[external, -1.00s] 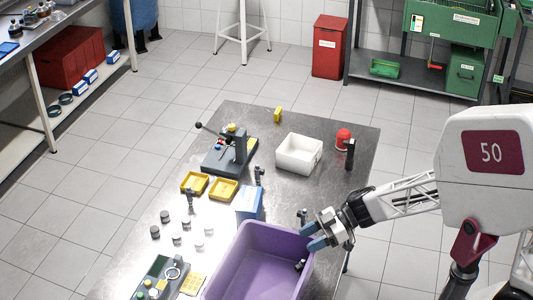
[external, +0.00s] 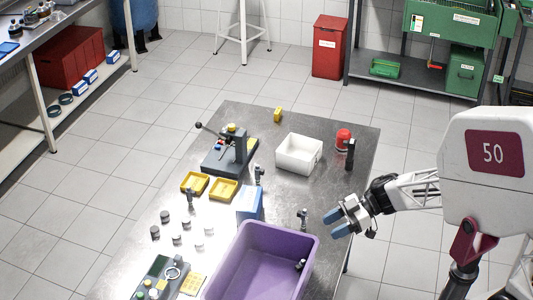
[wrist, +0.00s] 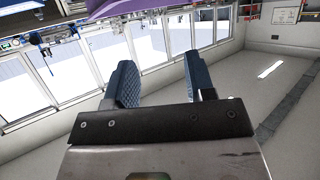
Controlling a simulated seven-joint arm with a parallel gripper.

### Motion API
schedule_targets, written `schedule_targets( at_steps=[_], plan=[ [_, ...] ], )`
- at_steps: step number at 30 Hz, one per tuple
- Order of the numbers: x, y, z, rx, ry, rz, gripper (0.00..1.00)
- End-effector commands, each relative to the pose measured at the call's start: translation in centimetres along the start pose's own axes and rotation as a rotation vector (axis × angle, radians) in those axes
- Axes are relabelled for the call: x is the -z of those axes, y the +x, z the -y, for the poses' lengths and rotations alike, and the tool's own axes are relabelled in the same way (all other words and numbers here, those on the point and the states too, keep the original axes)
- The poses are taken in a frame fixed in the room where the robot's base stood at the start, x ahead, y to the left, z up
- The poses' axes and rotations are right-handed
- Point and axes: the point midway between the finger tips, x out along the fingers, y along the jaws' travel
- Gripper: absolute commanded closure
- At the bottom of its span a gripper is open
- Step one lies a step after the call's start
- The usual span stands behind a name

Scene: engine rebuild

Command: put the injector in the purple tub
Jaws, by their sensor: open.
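The purple tub (external: 262,272) stands at the front of the metal table. A small dark and grey part that looks like an injector (external: 300,265) lies inside it against the right wall. Similar small injector-like parts stand on the table: one behind the tub's right corner (external: 303,216), one near the blue box (external: 259,174) and one left of it (external: 190,196). My gripper (external: 336,223) is open and empty, right of the tub and beyond its rim. In the wrist view its blue fingers (wrist: 160,75) are apart with nothing between them; the purple tub edge (wrist: 112,8) shows above.
A blue and white box (external: 249,204) stands behind the tub. A white bin (external: 298,154), red-domed part (external: 343,139) and black upright block (external: 350,154) stand farther back. Yellow trays (external: 223,189), a press (external: 232,152) and several small cylinders occupy the left side.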

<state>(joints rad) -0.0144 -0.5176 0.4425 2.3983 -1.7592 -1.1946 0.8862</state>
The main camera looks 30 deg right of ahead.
Motion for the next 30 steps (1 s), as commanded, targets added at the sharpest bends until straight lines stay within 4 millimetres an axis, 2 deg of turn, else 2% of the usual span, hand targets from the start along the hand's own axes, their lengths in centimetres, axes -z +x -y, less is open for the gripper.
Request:
schedule_targets(
  at_steps=[24,30],
  plan=[
    [0.0,-0.4,0.0,-0.002,0.0,0.0,0.5],
    [0.4,-0.7,-1.1,-0.07,-0.013,0.002,0.5]
  ],
)
